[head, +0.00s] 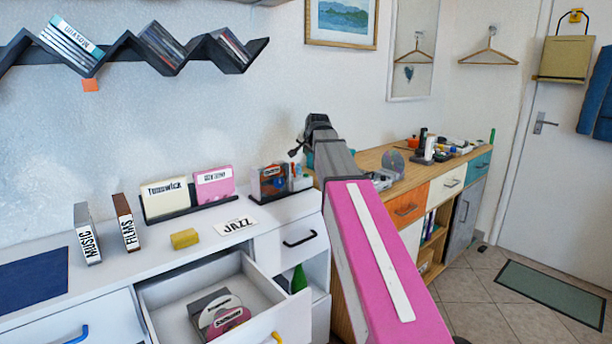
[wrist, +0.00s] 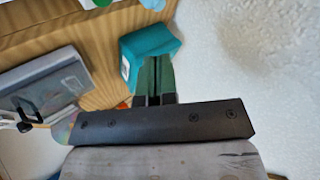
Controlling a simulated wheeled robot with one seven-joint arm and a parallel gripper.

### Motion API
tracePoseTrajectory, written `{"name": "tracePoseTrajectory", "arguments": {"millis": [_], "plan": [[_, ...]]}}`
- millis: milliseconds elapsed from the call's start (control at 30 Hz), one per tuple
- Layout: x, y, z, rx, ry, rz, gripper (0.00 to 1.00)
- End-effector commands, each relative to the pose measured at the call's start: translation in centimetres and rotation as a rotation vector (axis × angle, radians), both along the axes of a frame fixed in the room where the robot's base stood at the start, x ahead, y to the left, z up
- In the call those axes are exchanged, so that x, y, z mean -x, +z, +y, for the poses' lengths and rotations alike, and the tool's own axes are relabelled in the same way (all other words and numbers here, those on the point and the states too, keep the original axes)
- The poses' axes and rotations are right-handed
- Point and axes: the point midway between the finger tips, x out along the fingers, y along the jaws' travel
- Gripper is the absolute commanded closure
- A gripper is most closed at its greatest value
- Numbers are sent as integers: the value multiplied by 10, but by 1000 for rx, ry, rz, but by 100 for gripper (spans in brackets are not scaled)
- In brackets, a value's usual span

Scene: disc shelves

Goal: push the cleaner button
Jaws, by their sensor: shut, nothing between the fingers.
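My gripper (wrist: 155,72) shows in the wrist view with its two dark green fingers together and nothing between them. The fingertips overlap a teal box (wrist: 142,48) on the wooden counter; I cannot tell whether they touch it. A grey device with a clear top (wrist: 48,90), perhaps the cleaner, lies to the left of the fingers. A small orange-red spot (wrist: 123,105) shows beside the fingers; I cannot tell if it is a button. In the head view, a similar grey device (head: 383,181) stands on the counter, right of my arm. My arm hides much there.
The wooden counter (head: 408,177) holds an upright shiny disc (head: 393,163) and several small items farther right. An open white drawer (head: 165,294) with discs juts out at the lower left. The wall rises close to the right of my gripper in the wrist view.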

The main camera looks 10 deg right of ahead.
Motion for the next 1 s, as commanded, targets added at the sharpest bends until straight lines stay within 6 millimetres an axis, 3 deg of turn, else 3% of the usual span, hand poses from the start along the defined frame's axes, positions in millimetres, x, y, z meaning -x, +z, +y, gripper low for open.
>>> {"name": "tracePoseTrajectory", "arguments": {"millis": [200,433,1000], "plan": [[1,-29,0,0,1,2,100],[0,-50,0,0,1,1,100],[0,-57,0,0,0,0,100]]}}
